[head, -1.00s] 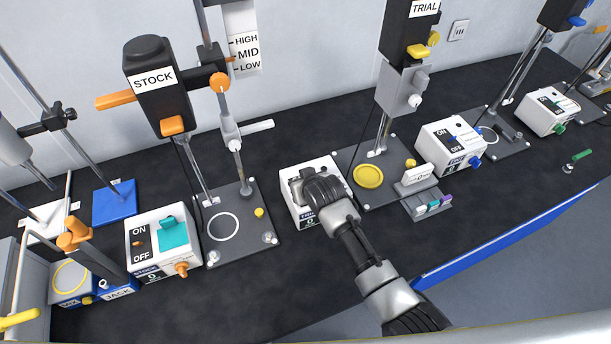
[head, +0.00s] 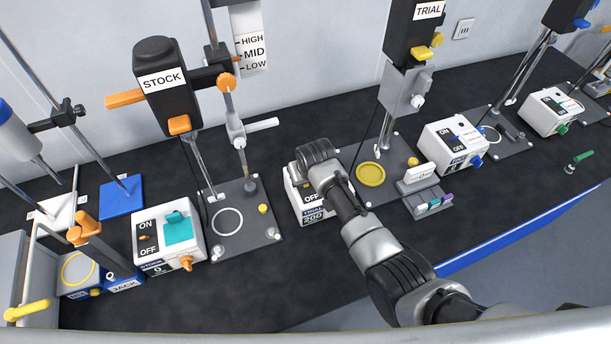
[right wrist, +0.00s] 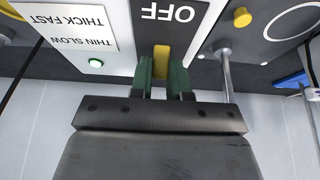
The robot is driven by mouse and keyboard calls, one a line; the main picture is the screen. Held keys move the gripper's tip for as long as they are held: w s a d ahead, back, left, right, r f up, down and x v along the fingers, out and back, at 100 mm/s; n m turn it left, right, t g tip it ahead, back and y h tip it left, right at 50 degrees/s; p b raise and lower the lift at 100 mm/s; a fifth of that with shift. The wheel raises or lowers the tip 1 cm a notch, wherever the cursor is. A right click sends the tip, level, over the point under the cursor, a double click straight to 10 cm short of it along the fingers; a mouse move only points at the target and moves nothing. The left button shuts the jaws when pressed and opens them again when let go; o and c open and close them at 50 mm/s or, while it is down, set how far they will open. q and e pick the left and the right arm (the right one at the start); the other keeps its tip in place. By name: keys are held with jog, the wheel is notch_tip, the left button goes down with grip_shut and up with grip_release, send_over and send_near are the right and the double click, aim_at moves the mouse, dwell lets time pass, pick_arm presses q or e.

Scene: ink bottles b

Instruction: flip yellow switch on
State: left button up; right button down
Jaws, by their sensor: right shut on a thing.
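The yellow switch (right wrist: 161,58) stands on the trial box, beside the upside-down OFF label in the right wrist view. My right gripper (right wrist: 162,76) has its green fingers on either side of the switch and is shut on it. In the head view my right wrist covers the switch and the upper part of the white trial box (head: 312,213). The box's front reads TRIAL 200, and its OFF label shows. The ON side is hidden. My left gripper is not in view.
The stock box (head: 155,241) and stock stand base (head: 250,214) are to the left. The trial stand's yellow-ringed plate (head: 371,174) and a grey rack (head: 428,203) are close on the right. The dark bench in front is clear.

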jog(key=c, duration=1.1)
grip_release()
jog(key=b+v, duration=0.2)
jog(key=v, duration=0.8)
jog(key=shift+d+r, duration=0.1)
jog(key=shift+r, duration=0.25)
jog(key=shift+s, duration=0.1)
